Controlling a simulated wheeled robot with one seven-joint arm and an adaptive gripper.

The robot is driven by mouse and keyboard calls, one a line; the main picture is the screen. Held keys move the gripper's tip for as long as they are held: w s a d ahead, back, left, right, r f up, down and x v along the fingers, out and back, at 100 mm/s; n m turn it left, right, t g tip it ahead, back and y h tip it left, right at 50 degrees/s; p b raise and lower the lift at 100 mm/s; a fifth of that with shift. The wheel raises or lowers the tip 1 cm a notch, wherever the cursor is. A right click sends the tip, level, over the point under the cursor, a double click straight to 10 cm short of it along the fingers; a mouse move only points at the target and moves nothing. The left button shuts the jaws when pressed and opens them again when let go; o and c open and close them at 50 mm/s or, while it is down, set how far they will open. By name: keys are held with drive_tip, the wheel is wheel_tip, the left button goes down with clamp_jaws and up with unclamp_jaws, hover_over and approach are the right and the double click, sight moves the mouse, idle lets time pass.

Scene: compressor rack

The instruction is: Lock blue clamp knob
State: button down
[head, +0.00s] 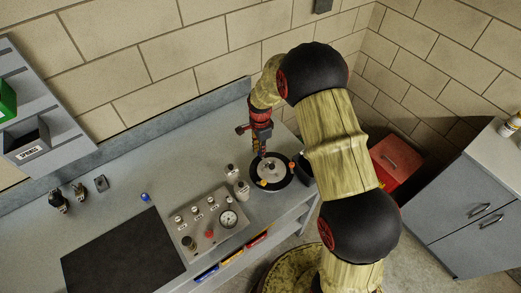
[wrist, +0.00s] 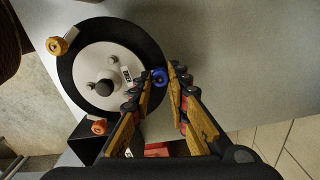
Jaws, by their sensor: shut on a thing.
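A round vessel with a black rim (wrist: 69,80) and a pale lid (wrist: 85,62) fills the left of the wrist view; in the head view it stands on the bench under my gripper. The blue clamp knob (wrist: 160,77) is at the rim's right side in the wrist view, between my fingertips. My gripper (wrist: 161,75) is shut on this knob. A yellow knob (wrist: 58,46) and an orange knob (wrist: 99,127) sit at other places on the rim. In the head view my gripper (head: 262,151) hides the blue knob. Whether the clamp is locked cannot be told.
A control panel with a gauge (head: 228,218) and a red button (head: 209,233) is left of the vessel. A small blue object (head: 145,197) and a black mat (head: 122,258) lie farther left. A red box (head: 396,160) is at right.

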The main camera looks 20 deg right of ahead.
drive_tip(key=shift+w+m, duration=0.1)
drive_tip(key=shift+m, duration=0.2)
drive_tip(key=c, duration=1.8)
unclamp_jaws()
drive_tip(key=shift+o, duration=0.6)
wheel_tip(320, 180, up, 12)
